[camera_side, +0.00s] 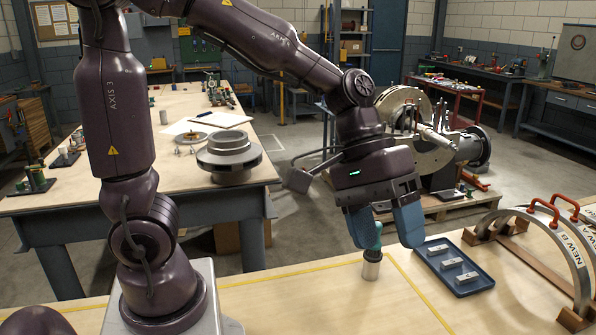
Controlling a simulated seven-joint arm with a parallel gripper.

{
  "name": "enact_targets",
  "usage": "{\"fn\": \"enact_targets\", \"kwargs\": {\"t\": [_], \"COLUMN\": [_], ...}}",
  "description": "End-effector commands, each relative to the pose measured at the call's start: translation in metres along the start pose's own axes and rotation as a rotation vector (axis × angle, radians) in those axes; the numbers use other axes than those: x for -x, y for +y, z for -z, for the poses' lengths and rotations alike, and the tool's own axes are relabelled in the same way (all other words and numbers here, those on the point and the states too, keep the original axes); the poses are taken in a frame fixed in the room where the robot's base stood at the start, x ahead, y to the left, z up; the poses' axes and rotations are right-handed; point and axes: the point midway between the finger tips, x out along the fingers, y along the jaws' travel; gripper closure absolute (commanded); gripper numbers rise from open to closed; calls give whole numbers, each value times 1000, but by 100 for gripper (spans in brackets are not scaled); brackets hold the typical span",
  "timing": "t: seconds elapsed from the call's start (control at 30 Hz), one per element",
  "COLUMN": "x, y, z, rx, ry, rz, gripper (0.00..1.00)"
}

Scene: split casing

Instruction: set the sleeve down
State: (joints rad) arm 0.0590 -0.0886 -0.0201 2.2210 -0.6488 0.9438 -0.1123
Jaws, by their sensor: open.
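My gripper (387,240) is open, its two blue fingers pointing down over the near wooden bench. A small upright piece with a metal cylindrical lower part (371,269) and a green upper part (373,250) stands on the bench below the fingers, close to the left finger. It may be the sleeve; I cannot tell for sure. The left finger partly covers its green top, and I cannot tell whether they touch. Nothing shows clamped between the fingers.
A blue tray (430,262) with three small metal blocks lies right of the gripper. Curved half rings (566,238) marked NEW, with red handles, stand further right. A stepped grey metal part (229,155) sits on the table behind. The near bench left of the upright piece is mostly clear.

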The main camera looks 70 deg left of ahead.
Motion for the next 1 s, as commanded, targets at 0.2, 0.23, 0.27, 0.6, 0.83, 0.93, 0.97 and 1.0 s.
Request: {"fn": "enact_targets", "kwargs": {"t": [0.2,0.23,0.27,0.6,0.83,0.93,0.97,1.0], "x": [64,70,76,101,101,101,101,101], "y": [-54,-60,-66,-96,-96,-96,-96,-96], "z": [-32,-35,-38,-49,-49,-49,-49,-49], "rx": [-322,-355,-384,-522,-521,-521,-521,-521], "ry": [270,301,329,462,461,461,461,461], "rz": [222,252,280,434,433,433,433,433], "gripper": [34,34,34,34,34,34,34,34]}}
